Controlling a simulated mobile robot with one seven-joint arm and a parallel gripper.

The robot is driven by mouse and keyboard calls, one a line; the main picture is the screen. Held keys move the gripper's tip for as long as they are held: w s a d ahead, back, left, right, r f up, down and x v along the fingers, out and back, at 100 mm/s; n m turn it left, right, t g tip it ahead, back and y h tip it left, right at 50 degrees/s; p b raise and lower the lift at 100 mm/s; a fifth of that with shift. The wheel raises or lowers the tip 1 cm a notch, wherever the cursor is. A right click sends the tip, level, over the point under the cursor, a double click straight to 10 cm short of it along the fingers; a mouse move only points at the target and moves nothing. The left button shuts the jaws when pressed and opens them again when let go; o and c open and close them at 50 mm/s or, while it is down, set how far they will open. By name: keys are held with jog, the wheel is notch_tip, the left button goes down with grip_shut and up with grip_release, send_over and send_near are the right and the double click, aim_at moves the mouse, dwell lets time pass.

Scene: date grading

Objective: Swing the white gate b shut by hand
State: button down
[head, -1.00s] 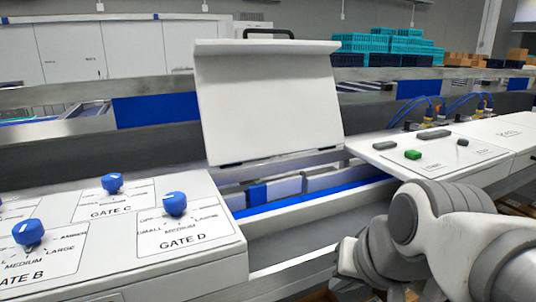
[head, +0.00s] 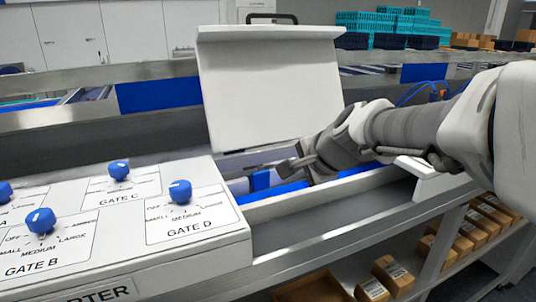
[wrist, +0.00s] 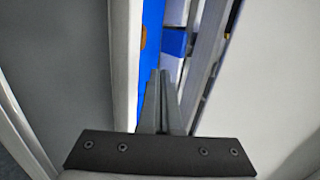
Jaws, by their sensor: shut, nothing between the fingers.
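My gripper (head: 280,165) is shut and empty. It reaches left into the open channel below the raised white cover. In the wrist view its closed fingers (wrist: 163,90) point along the channel, above the blue belt (wrist: 151,50). A small white piece with a blue face (wrist: 173,42) stands just beyond the fingertips; I see no clear contact. In the head view a blue block (head: 260,180) shows left of the gripper. No label marks gate b in the channel, so I cannot tell which piece it is. My wrist hides part of the channel.
The raised white cover (head: 270,90) stands close behind the gripper. The dial panel (head: 130,245), with several blue knobs, lies to the left. The channel's metal front rail (head: 325,195) runs below my arm. Boxes (head: 390,272) sit on a lower shelf.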

aim_at(268, 171)
jog(key=x, duration=0.3)
jog(key=shift+w+a+f, duration=0.1)
jog(key=shift+w+f, duration=0.05)
jog(key=shift+f, duration=0.15)
jog(key=shift+w+a, duration=0.25)
jog(key=shift+w, duration=0.25)
jog(key=shift+w+a, duration=0.25)
jog(key=shift+w, duration=0.25)
jog(key=shift+w+a+p, duration=0.4)
jog(key=shift+w, duration=0.45)
jog(key=shift+w+a+r+p, duration=0.2)
jog(key=shift+w+a+p, duration=0.15)
jog(key=shift+w, duration=0.2)
jog(key=shift+a, duration=0.1)
jog(key=shift+s, duration=0.1)
